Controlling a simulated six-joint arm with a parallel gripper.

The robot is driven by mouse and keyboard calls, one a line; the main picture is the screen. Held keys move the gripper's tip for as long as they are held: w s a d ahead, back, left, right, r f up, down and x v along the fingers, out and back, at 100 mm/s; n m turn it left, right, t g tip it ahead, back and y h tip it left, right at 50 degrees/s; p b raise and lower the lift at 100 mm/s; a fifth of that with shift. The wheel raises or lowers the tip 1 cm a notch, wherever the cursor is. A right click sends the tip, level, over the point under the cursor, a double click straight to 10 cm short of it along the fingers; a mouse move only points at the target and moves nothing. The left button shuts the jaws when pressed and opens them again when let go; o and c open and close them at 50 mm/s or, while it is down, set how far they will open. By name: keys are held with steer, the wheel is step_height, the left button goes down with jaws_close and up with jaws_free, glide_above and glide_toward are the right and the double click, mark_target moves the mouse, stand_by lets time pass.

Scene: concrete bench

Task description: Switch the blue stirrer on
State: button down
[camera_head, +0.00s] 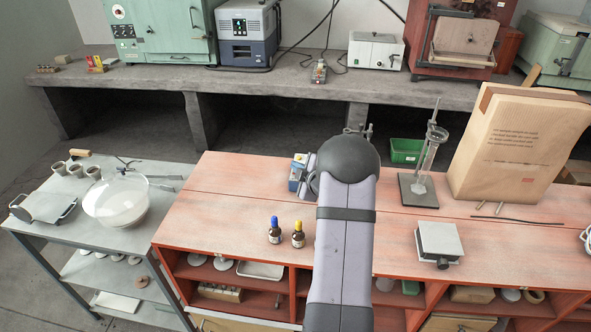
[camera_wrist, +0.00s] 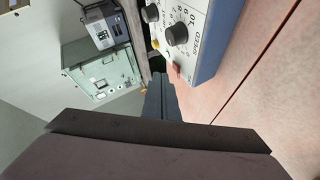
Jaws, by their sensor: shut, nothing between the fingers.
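The blue stirrer (camera_head: 294,184) stands on the red-topped bench, partly hidden by my arm in the head view. In the wrist view its blue-and-white body (camera_wrist: 206,58) is at the upper right, with dark knobs, a small yellow part and a small red switch (camera_wrist: 176,70) on its light panel. I cannot tell which way the switch is set. My gripper (camera_wrist: 158,79) is shut and empty. Its fingertips are close to the panel's edge near the red switch; whether they touch it I cannot tell. In the head view my arm hides the gripper.
Two small bottles, blue-capped (camera_head: 274,231) and yellow-capped (camera_head: 298,234), stand in front of the stirrer. The bench top left of the stirrer (camera_head: 225,195) is clear.

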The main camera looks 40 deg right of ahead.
steer(key=shift+r, duration=0.15)
steer(key=r+p, duration=0.1)
steer(key=s+a+r, duration=0.1)
steer(key=r+p, duration=0.1)
steer(key=r, duration=0.1)
steer(key=shift+s+a+r+p, duration=0.1)
steer(key=shift+s+a+p, duration=0.2)
stand_by(0.7)
